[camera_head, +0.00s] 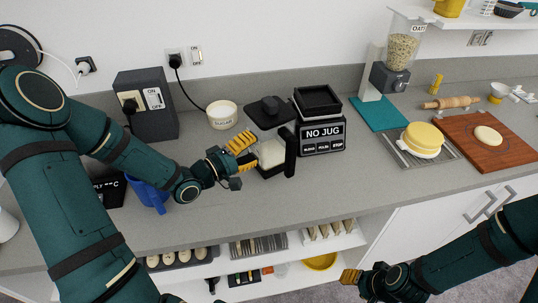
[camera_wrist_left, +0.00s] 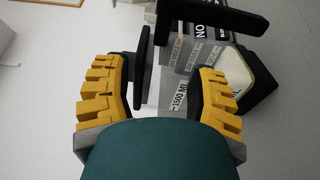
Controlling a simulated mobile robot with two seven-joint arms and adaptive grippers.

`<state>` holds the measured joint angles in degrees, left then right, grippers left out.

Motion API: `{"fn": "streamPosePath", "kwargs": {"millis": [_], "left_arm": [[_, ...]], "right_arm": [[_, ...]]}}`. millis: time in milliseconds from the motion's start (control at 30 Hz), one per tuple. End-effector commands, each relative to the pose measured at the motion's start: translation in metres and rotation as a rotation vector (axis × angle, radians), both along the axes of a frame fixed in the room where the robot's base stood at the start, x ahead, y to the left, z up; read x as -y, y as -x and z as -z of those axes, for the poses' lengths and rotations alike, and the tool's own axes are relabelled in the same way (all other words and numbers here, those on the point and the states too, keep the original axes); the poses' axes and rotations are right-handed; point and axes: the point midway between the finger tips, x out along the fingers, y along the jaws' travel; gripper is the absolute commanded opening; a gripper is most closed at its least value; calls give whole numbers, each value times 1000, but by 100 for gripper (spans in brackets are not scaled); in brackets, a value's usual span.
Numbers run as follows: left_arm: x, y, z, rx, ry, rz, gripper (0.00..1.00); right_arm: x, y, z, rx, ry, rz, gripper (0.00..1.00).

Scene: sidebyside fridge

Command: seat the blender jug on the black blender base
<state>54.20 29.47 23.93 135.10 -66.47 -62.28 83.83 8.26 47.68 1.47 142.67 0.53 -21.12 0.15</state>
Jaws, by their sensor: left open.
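The black blender base (camera_head: 322,128) stands on the counter, its screen reading "NO JUG" and its square top socket empty. The clear blender jug (camera_head: 271,153), with a black handle and pale contents, stands on the counter in front and left of the base. My left gripper (camera_head: 243,158) is open at the jug's left side. In the left wrist view, the jug (camera_wrist_left: 180,85) shows between and beyond the yellow fingers of the left gripper (camera_wrist_left: 158,95); contact cannot be told. My right gripper (camera_head: 352,276) is low in front of the counter; its opening is unclear.
A black lid-like piece (camera_head: 270,110) lies behind the jug, beside a sugar pot (camera_head: 222,115). A blue mug (camera_head: 150,195) stands under my left arm. An oats dispenser (camera_head: 395,65), a rack with a yellow-topped round (camera_head: 424,138) and a wooden board (camera_head: 480,150) are to the right.

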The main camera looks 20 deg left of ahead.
Motion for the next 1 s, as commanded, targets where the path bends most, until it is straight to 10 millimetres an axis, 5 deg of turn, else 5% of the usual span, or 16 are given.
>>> {"fn": "streamPosePath", "kwargs": {"millis": [200, 1000], "left_arm": [[20, -33, 0, 3, -2, 2, 57], [57, -87, 2, 1, -4, 0, 57]], "right_arm": [[0, 0, 1, 0, 1, 0, 47], [0, 0, -1, -1, 0, 0, 47]]}}
